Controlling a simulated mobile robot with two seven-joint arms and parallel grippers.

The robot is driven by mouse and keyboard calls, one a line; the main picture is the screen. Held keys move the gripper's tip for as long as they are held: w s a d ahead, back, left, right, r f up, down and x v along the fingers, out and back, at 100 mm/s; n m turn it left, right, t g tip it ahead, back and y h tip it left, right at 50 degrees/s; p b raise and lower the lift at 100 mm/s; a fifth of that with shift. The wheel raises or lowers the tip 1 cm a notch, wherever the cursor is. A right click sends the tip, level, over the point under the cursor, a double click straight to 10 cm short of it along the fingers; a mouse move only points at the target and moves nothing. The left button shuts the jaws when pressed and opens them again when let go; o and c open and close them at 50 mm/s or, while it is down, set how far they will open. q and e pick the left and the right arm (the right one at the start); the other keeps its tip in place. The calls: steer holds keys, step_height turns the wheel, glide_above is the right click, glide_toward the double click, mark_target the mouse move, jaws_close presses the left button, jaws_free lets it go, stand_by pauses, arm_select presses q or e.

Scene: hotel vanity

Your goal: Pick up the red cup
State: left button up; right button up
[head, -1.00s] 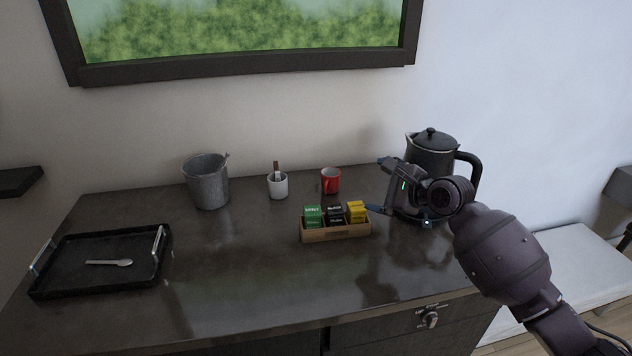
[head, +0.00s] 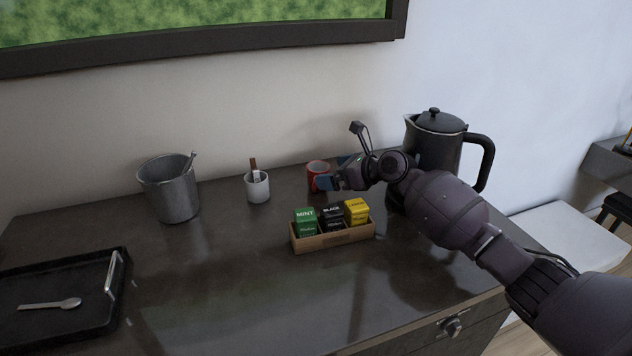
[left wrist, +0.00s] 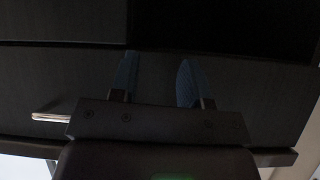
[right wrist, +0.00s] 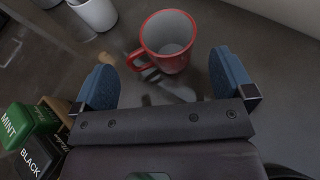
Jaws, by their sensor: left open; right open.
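The red cup (head: 317,174) stands upright on the dark counter behind the tea box, partly hidden by my right gripper in the head view. In the right wrist view the red cup (right wrist: 168,38) shows its white inside, with its handle pointing left. My right gripper (head: 332,178) is open and empty; its blue fingers (right wrist: 164,78) are spread, with the cup just beyond and between them. My left gripper (left wrist: 157,75) is open and empty, facing dark panels; it is not in the head view.
A tea box (head: 335,238) stands in front of the cup. A white cup with sticks (head: 258,188) and a grey bucket (head: 172,192) stand left. A black kettle (head: 436,142) stands right. A black tray (head: 62,336) with a spoon lies at the left.

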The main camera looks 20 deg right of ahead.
mark_target(325, 172)
steer(key=shift+w+a+f, duration=0.2)
steer(key=shift+w+a, duration=0.1)
steer(key=shift+w, duration=0.05)
steer(key=b+x, duration=0.1)
steer(key=x, duration=0.1)
steer(key=b+x, duration=0.1)
steer(key=x, duration=0.1)
steer(key=shift+f, duration=0.35)
steer(key=shift+w+a, duration=0.2)
steer(key=shift+w, duration=0.05)
steer(key=shift+w+a+r, duration=0.1)
steer(key=shift+r, duration=0.05)
steer(key=shift+c, duration=0.3)
steer(key=c, duration=0.6)
steer(key=shift+c, duration=0.2)
steer(key=shift+r, duration=0.1)
